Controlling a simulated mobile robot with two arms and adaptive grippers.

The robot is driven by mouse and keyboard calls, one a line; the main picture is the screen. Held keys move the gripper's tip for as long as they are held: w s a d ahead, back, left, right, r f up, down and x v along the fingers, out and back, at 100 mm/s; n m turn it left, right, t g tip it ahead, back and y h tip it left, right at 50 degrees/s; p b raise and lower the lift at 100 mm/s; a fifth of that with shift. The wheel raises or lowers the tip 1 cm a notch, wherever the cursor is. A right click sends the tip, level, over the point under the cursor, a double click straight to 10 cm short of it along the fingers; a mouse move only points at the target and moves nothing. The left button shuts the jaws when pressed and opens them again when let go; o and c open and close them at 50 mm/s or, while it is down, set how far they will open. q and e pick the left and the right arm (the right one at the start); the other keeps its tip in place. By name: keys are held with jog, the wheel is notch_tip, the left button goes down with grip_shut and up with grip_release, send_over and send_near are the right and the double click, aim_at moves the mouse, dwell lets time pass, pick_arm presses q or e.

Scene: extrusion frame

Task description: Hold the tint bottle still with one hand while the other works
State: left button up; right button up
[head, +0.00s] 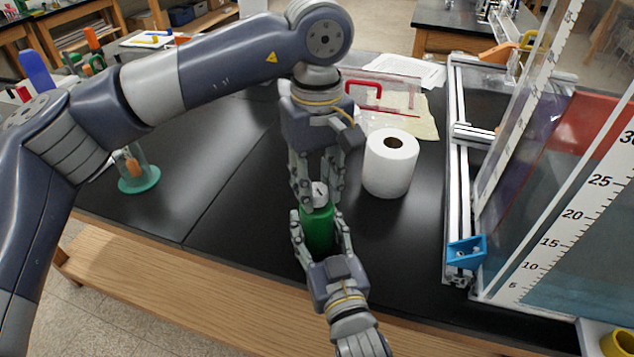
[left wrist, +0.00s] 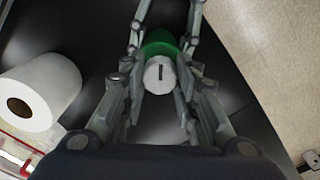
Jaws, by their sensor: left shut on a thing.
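The tint bottle (head: 318,229) is green with a white cap (head: 320,191) that bears a dark mark. It stands roughly upright near the table's front edge. My left gripper (head: 317,200) comes down from above and is shut on the white cap. In the left wrist view the cap (left wrist: 159,75) lies between its fingers, with the green body (left wrist: 160,42) beyond. My right gripper (head: 321,238) reaches in from the front, its fingers on both sides of the green body and shut on it. The bottle's base is hidden by the right gripper.
A white paper roll (head: 390,163) stands close to the right of the bottle. A metal extrusion frame (head: 458,180) with a blue bracket (head: 466,251) and a clear scaled panel is farther right. A green-based holder (head: 139,178) stands left. The black tabletop (head: 225,200) between is clear.

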aim_at(316, 189)
pick_arm(q)
jog(key=shift+w, duration=0.1)
jog(key=o, duration=1.1)
notch_tip(316, 189, up, 12)
pick_arm(e)
jog(key=o, duration=1.2)
